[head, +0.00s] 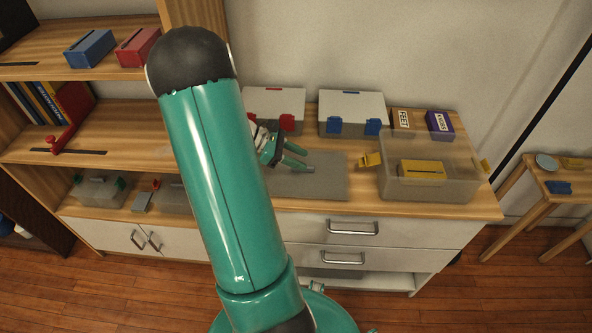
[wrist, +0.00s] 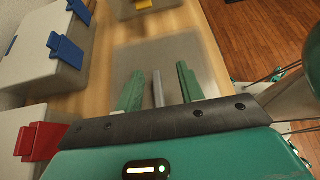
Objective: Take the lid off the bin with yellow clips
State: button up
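The clear bin (head: 440,188) with yellow clips stands on the right of the counter in the head view. Its top looks open, and a yellow box (head: 422,170) sits inside. Its yellow clips (head: 370,160) stick outward at both sides. A flat grey lid (head: 328,180) lies on the counter to the left of the bin; it also shows in the wrist view (wrist: 185,55). My gripper (head: 297,158) is open and empty over this lid. In the wrist view, a grey bar on the lid (wrist: 158,88) shows between the parted green fingers, apart from both.
Closed bins with red clips (head: 275,105) and blue clips (head: 352,108) stand behind. Small brown (head: 406,121) and purple (head: 440,125) boxes are behind the clear bin. Shelves (head: 110,120) rise at left. A small wooden table (head: 540,185) stands at right.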

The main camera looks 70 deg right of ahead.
jog(key=s+a+r, duration=0.3)
jog(key=a+r, duration=0.5)
jog(key=a, duration=0.4)
jog(key=shift+s+a+r, duration=0.15)
jog(key=shift+a+r, duration=0.05)
jog(key=shift+r, duration=0.05)
